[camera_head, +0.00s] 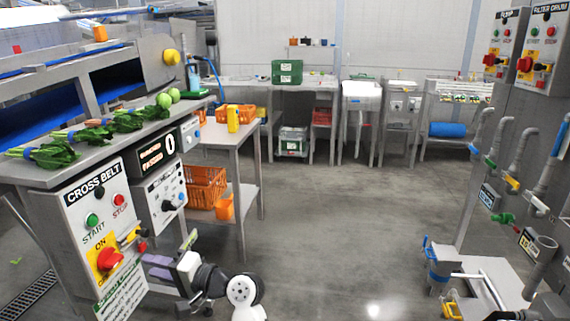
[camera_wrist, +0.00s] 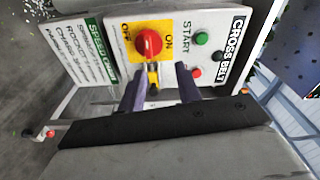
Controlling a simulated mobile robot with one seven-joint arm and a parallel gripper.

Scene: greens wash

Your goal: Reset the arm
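My gripper (camera_wrist: 160,84) is open in the wrist view, with two dark purple fingers apart in front of the cross belt control panel. A yellow piece (camera_wrist: 152,77) below the panel's red rotary switch (camera_wrist: 149,43) shows in the gap between the fingers. I cannot tell whether the fingers touch it. In the head view my arm reaches in low at the bottom centre, and my gripper (camera_head: 157,266) is beside the lower right of the cross belt panel (camera_head: 72,212). The red switch (camera_head: 109,260) shows there too on its yellow plate.
Bunches of greens (camera_head: 52,153) lie on the metal ledge above the panel. A side table (camera_head: 222,142) with orange crates (camera_head: 205,188) stands behind my arm. Pipes and valves (camera_head: 480,160) stand at the right. The middle floor (camera_head: 340,220) is clear.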

